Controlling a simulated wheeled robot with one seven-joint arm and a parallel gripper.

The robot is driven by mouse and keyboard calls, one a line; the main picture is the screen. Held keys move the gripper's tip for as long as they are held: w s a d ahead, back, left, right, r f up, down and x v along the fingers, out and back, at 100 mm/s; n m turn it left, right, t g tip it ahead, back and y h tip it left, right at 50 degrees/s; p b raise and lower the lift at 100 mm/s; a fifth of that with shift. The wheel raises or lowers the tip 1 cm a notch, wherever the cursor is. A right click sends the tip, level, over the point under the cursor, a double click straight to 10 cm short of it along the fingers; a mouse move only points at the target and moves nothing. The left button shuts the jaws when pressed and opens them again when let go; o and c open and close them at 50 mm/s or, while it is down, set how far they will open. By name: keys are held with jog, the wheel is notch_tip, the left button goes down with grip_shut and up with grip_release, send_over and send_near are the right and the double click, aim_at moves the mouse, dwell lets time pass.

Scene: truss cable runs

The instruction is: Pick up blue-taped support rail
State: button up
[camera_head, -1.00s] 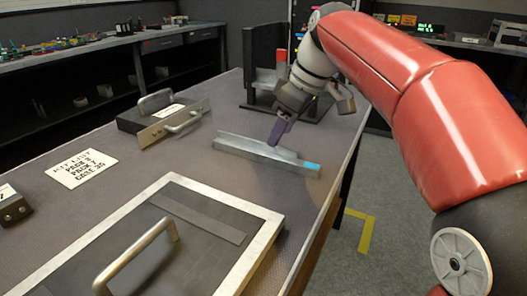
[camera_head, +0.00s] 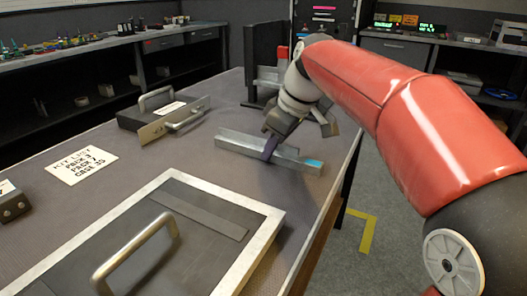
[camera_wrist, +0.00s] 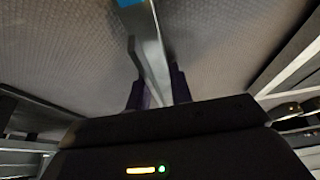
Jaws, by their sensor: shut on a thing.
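The support rail (camera_head: 240,141) is a long grey metal channel with a blue tape patch near its right end. It lies on or just over the grey bench top, near the bench's right edge; I cannot tell whether it touches. My gripper (camera_head: 269,149) reaches down on it from above, with dark purple fingers shut on its middle. In the wrist view the rail (camera_wrist: 150,45) runs up between my two fingers (camera_wrist: 157,92), and the blue tape shows at the top edge. The far finger is mostly hidden in the head view.
A metal-framed panel with a handle (camera_head: 230,262) lies in front. A dark case with a handle (camera_head: 135,118) and a metal plate with a handle (camera_head: 172,127) stand at left. A kit list card (camera_head: 82,167) lies further left. A black upright holder (camera_head: 263,60) stands behind the rail.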

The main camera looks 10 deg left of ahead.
grip_shut()
